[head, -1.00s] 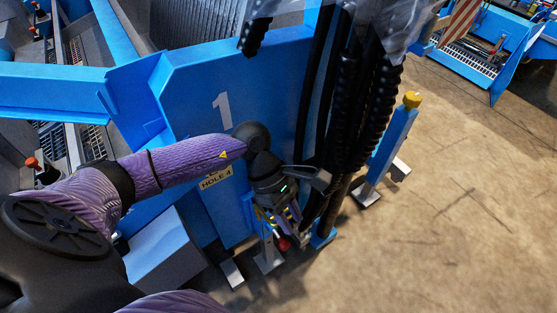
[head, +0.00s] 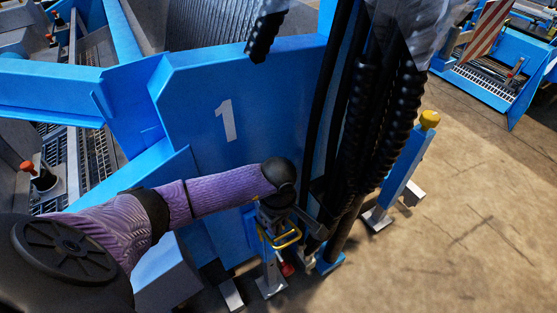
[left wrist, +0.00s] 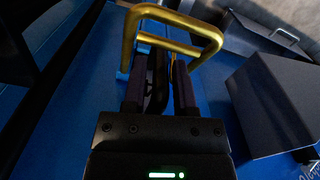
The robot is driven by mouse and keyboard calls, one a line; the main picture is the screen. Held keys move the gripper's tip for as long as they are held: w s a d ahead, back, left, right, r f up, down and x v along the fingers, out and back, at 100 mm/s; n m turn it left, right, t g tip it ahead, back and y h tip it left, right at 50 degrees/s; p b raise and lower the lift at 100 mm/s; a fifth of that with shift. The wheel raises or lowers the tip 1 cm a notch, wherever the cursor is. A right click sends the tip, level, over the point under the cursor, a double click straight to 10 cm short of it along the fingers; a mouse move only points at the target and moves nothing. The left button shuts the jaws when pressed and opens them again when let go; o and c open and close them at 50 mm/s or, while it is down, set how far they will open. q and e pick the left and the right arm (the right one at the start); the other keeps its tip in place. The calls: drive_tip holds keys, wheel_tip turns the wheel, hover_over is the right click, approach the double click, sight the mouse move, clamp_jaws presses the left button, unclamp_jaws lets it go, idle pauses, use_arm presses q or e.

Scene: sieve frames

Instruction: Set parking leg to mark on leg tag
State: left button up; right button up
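The parking leg (head: 268,262) is a narrow blue post with a grey foot, at the lower middle of the head view beside the blue panel marked 1. A yellow bent-bar handle (head: 288,238) shows on it, just below my left gripper (head: 283,218). In the left wrist view the handle (left wrist: 172,22) lies at and beyond the fingertips of my left gripper (left wrist: 160,75). The fingers stand apart, with a dark shape between them; I cannot tell whether they touch the handle. The leg tag is hidden behind my left arm now. My right gripper is not in view.
The blue panel (head: 225,85) stands close behind my left arm. Black hoses (head: 372,120) hang just right of the gripper. A red knob (head: 287,269) sits low by the leg. A blue post with a yellow cap (head: 430,119) stands at right. Open concrete floor (head: 470,220) lies beyond.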

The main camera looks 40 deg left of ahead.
use_arm(q)
clamp_jaws()
idle(1.3)
